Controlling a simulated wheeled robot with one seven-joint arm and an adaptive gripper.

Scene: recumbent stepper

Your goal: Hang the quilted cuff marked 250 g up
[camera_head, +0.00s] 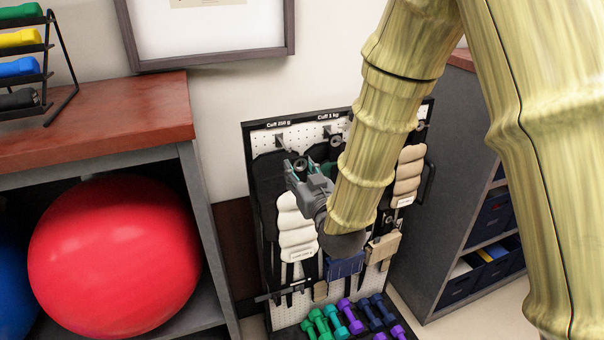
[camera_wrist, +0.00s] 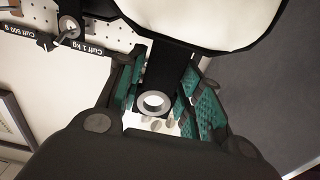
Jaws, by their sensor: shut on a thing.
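A cream quilted cuff (camera_head: 297,228) with padded ribs hangs below my gripper (camera_head: 298,172) in front of the rack board. Its printed label is too small to read. In the wrist view the black strap end with a metal ring (camera_wrist: 153,103) lies between the green pads of my gripper (camera_wrist: 160,100), which is shut on it. The cuff's pale padding (camera_wrist: 205,20) shows beyond. The sign "Cuff 250 g" (camera_head: 278,124) is at the board's top left, with a hook (camera_head: 280,141) below it. The ring does not appear to be on a hook.
The pegboard rack (camera_head: 245,150) also carries a sign "Cuff 1 kg" (camera_head: 328,117), dark cuffs and a tan cuff (camera_head: 408,172) at right. Dumbbells (camera_head: 340,318) lie at its foot. A shelf with a red ball (camera_head: 115,257) stands left, a grey cabinet (camera_head: 450,190) right.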

